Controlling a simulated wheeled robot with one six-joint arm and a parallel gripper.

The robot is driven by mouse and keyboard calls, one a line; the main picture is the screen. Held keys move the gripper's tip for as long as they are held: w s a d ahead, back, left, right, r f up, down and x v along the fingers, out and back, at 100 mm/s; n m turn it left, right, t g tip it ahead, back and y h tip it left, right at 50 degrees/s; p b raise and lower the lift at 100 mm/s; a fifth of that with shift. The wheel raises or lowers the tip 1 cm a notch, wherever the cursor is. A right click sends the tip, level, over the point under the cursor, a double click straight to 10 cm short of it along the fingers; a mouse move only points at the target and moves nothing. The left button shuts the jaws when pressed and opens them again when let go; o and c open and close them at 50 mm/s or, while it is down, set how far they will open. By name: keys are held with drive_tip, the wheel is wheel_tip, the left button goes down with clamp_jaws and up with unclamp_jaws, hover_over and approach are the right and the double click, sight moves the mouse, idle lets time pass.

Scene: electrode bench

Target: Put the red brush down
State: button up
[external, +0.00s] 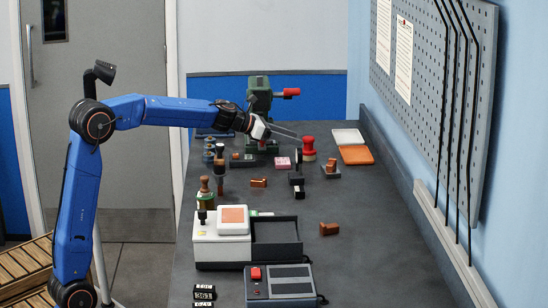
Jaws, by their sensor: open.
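The red brush (309,148) appears to be the red, knob-topped piece standing upright on the dark bench (350,220), towards its far end. My gripper (297,135) reaches in from the left, its thin grey fingers parted and pointing at the brush's upper part. The fingertips end close to the brush's left side; I cannot tell whether they touch it. Nothing shows held between the fingers.
A green machine (259,98) with a red handle stands behind my gripper. An orange tray (356,155) and a white tray (348,137) lie to the right. Copper-coloured blocks (329,229) and small parts are scattered nearby. A pegboard wall (440,90) bounds the right.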

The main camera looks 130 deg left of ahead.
drive_tip(key=v, duration=0.7)
drive_tip(key=shift+d, duration=0.1)
idle(0.4)
